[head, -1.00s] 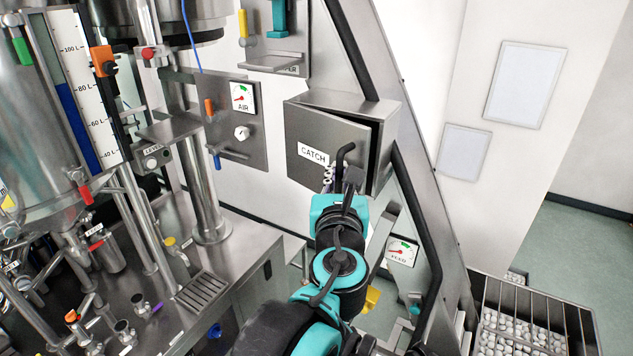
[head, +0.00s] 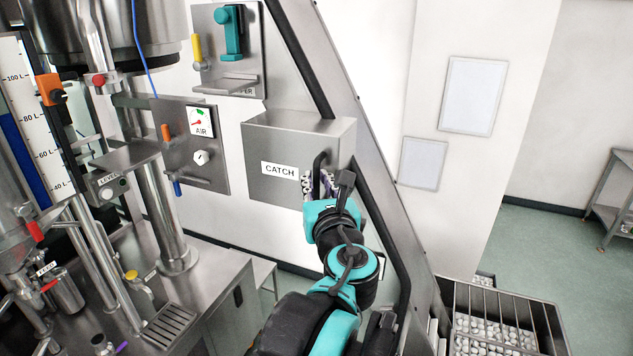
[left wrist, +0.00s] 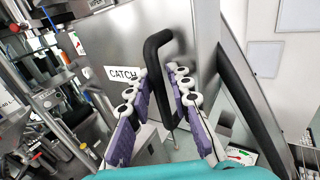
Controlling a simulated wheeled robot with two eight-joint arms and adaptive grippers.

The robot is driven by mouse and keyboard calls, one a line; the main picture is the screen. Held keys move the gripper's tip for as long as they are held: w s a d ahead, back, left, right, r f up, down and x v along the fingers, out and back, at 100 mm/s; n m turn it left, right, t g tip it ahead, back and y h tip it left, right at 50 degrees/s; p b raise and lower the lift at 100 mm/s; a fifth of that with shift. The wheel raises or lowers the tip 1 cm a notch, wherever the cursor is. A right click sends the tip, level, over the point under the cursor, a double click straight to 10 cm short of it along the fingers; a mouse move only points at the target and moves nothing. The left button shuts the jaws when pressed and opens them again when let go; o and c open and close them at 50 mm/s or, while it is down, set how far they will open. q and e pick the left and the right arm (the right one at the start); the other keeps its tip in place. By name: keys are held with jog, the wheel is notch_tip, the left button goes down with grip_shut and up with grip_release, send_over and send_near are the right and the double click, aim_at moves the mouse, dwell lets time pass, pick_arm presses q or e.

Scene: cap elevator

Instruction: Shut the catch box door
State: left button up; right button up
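The catch box (head: 300,137) is a grey steel box on the slanted frame, with a CATCH label on its door (head: 270,190). In the head view the door's edge sits flush against the box, with no dark gap visible. The black door handle (head: 318,170) also shows in the left wrist view (left wrist: 150,60). My left gripper (head: 322,183) is at the handle, below its upper bend. In the left wrist view its purple-padded fingers (left wrist: 160,78) are apart, one on each side of the handle bar, with space between them. My right gripper is not in view.
An AIR panel (head: 188,145) with gauge and knobs is left of the box. A steel column and work table stand at the left. The black-edged slanted frame (head: 345,95) is close on the right. A bin of white caps (head: 495,335) is at lower right.

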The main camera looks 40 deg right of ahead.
pick_arm(q)
jog(key=v, duration=1.2)
